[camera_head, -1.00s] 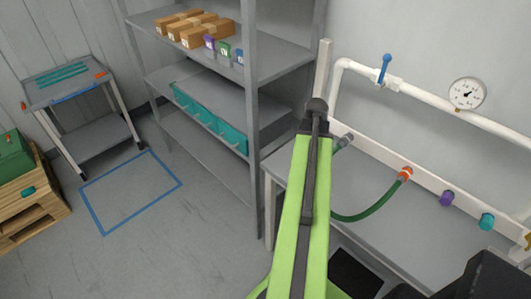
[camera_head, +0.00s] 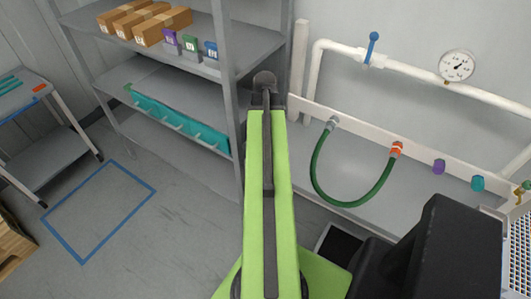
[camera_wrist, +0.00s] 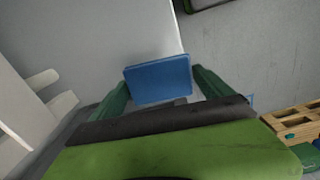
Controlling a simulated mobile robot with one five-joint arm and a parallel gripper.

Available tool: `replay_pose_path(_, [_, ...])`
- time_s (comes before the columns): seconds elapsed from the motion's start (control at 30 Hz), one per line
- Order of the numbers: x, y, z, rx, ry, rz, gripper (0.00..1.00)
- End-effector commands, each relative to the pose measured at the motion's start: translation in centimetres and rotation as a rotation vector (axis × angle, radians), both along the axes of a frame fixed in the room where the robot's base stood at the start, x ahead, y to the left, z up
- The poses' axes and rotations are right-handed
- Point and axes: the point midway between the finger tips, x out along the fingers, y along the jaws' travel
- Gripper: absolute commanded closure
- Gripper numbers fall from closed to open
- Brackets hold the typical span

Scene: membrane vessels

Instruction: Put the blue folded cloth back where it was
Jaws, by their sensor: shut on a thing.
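The blue folded cloth (camera_wrist: 158,82) shows in the wrist view as a flat blue square between the two green fingers of my gripper (camera_wrist: 162,88). My gripper is shut on it and holds it up off the floor. In the head view my green arm stretches up the middle of the picture, and neither my gripper's fingers nor the cloth can be seen there.
A grey shelf (camera_head: 165,85) holds cardboard boxes (camera_head: 160,25), small coloured boxes and a teal bin row (camera_head: 180,125). To the right is a bench (camera_head: 350,190) with a green hose (camera_head: 350,203). A blue outline (camera_head: 100,210) marks bare floor; a trolley (camera_head: 45,160) stands left.

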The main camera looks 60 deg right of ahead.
Motion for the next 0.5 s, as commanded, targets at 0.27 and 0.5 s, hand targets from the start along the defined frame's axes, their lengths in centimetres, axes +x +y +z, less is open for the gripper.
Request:
replay_pose_path(0.27, [-8.4, -2.3, 2.4, 0.000, 0.000, 0.055, 0.48])
replay_pose_path(0.5, [-11.7, -3.0, 2.7, 0.000, -0.001, 0.093, 0.48])
